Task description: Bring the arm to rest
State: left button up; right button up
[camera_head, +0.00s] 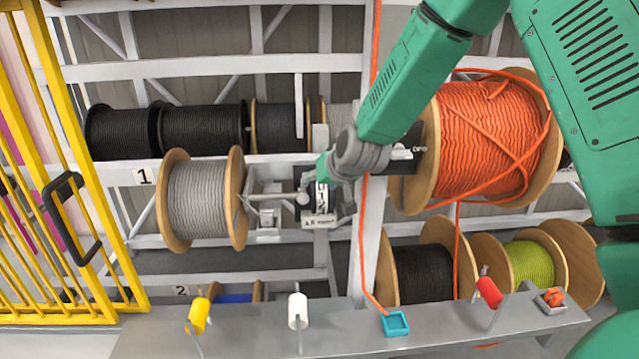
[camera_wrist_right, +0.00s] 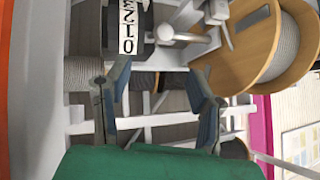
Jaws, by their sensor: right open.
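My right arm (camera_head: 415,75) is green and reaches down from the top right in the head view. Its gripper (camera_head: 322,198) is in front of the rack, by a small meter with a digit label. In the right wrist view the two dark fingers (camera_wrist_right: 160,75) stand wide apart with nothing between them. The meter (camera_wrist_right: 124,35) shows beyond the fingertips; I cannot tell whether anything touches it. My left gripper is not in view.
A grey cable reel (camera_head: 198,200) is left of the gripper and a large orange reel (camera_head: 485,140) right of it. Black reels (camera_head: 203,128) line the shelf behind. A grey ledge (camera_head: 345,340) with coloured handles crosses the front. A yellow gate (camera_head: 85,170) stands at left.

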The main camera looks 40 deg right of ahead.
dwell(0.3)
jog(key=s+a+f+n+g, duration=0.1)
jog(key=s+a+f+g, duration=0.15)
jog(key=s+f, duration=0.6)
jog(key=s+a+f+n+g, duration=0.25)
jog(key=s+f, duration=0.35)
jog(key=f, duration=0.5)
jog(key=s+a+f+n+g+y, duration=0.1)
jog(key=s+a+f, duration=0.15)
jog(key=s, duration=0.65)
jog(key=s+a+f+g, duration=0.2)
jog(key=s+f, duration=0.2)
jog(key=s, duration=0.5)
jog(key=s+a+f+n+g+y, duration=0.1)
jog(key=s+a+f, duration=0.25)
jog(key=s, duration=0.45)
notch_tip(320, 180, down, 12)
jog(key=w+b, duration=0.2)
jog(key=b, duration=1)
jog(key=shift+w+b, duration=0.2)
jog(key=shift+b, duration=0.2)
